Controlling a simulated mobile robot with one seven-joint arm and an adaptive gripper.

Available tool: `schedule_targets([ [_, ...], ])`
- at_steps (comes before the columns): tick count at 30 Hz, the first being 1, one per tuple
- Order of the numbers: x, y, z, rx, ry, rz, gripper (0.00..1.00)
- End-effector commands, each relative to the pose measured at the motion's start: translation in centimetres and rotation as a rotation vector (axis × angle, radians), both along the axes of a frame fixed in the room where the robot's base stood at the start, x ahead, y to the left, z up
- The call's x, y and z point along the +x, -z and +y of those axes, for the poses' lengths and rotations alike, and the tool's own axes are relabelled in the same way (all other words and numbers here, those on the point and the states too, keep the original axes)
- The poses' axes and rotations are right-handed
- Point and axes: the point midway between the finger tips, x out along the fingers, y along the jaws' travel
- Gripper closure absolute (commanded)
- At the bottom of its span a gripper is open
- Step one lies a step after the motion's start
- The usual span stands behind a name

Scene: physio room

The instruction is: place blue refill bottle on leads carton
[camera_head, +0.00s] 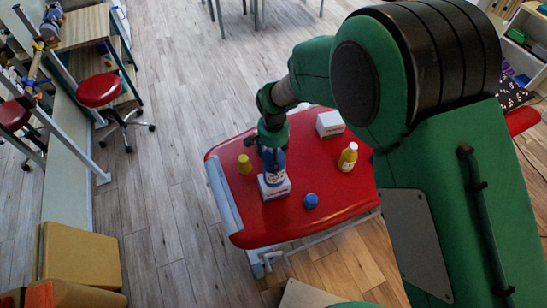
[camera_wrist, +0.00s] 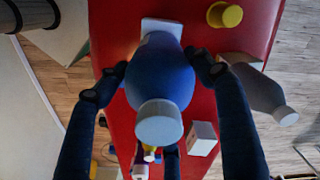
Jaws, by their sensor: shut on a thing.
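The blue refill bottle (camera_wrist: 160,75) has a white cap and fills the middle of the wrist view, between my two dark fingers. My gripper (camera_wrist: 160,72) is shut on its sides. In the head view the blue bottle (camera_head: 273,158) is upright, directly over a small white carton (camera_head: 275,188) on the red table. I cannot tell whether its base touches the carton top. The same carton shows partly behind the bottle in the wrist view (camera_wrist: 160,25). A second white carton (camera_head: 330,123) stands farther back; I cannot read which one is for leads.
The red table (camera_head: 235,210) also bears a yellow cup (camera_head: 244,164) left of the bottle, a yellow bottle (camera_head: 347,158) at right and a blue round thing (camera_head: 311,200) in front. A grey bottle (camera_wrist: 257,85) shows right of my fingers in the wrist view.

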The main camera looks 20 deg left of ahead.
Motion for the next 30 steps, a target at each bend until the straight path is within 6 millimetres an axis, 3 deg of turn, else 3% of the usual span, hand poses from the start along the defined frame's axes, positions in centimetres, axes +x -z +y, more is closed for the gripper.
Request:
schedule_targets([
  [14,0.08,0.28,0.07,0.002,0.000,-0.002,0.90],
  [15,-0.01,0.45,-0.01,0.000,0.000,0.000,0.31],
  [18,-0.01,0.41,-0.01,0.000,0.000,0.000,0.14],
  [30,0.00,0.14,0.00,0.000,0.000,0.000,0.14],
])
